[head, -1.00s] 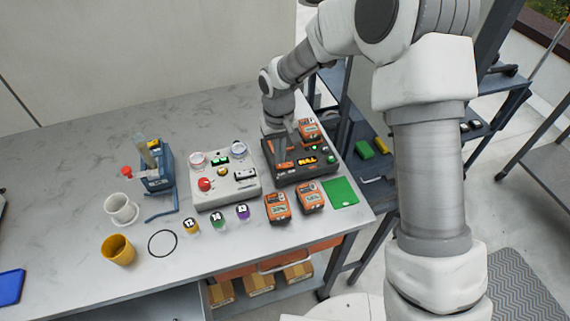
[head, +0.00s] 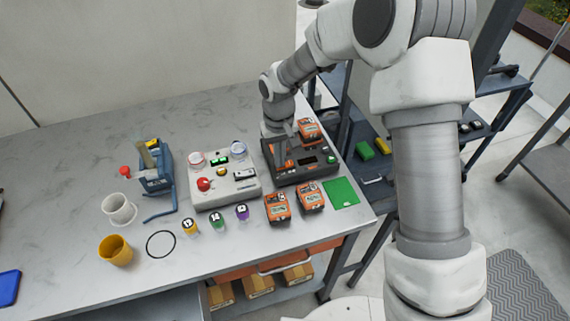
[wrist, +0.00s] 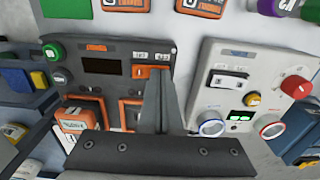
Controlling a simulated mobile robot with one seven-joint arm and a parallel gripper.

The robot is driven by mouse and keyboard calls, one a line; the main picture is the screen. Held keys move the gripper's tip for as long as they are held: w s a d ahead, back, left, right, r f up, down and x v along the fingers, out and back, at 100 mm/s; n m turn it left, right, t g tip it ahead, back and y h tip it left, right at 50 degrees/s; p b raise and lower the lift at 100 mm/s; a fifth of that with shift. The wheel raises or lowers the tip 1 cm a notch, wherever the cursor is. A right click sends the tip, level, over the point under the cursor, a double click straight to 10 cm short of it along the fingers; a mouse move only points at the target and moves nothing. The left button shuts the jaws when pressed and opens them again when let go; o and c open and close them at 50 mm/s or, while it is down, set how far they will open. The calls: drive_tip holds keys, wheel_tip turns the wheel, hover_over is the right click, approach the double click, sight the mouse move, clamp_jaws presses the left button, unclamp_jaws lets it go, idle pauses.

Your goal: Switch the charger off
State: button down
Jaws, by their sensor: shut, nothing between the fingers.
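The charger (head: 322,174) is a dark grey box at the right end of the bench. Its display (head: 308,161) is dark. In the wrist view the charger's display (wrist: 104,67) is also dark, with an orange switch (wrist: 150,72) beside it and a green button (wrist: 52,51) at the other end. An orange battery pack (head: 309,131) sits in the charger's back bay. My gripper (head: 287,160) is shut and empty over the charger. In the wrist view its fingertips (wrist: 155,76) are right at the orange switch, partly hiding it; contact cannot be told.
A light grey control box (head: 226,187) with a red button stands left of the charger. Two orange packs (head: 277,207) and a green card (head: 341,192) lie in front. Several small capped jars (head: 216,222) stand nearby. The back left of the bench is clear.

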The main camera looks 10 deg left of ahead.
drive_tip(key=shift+r, duration=0.15)
wheel_tip(320, 180, up, 7)
drive_tip(key=p, duration=0.4)
idle(0.6)
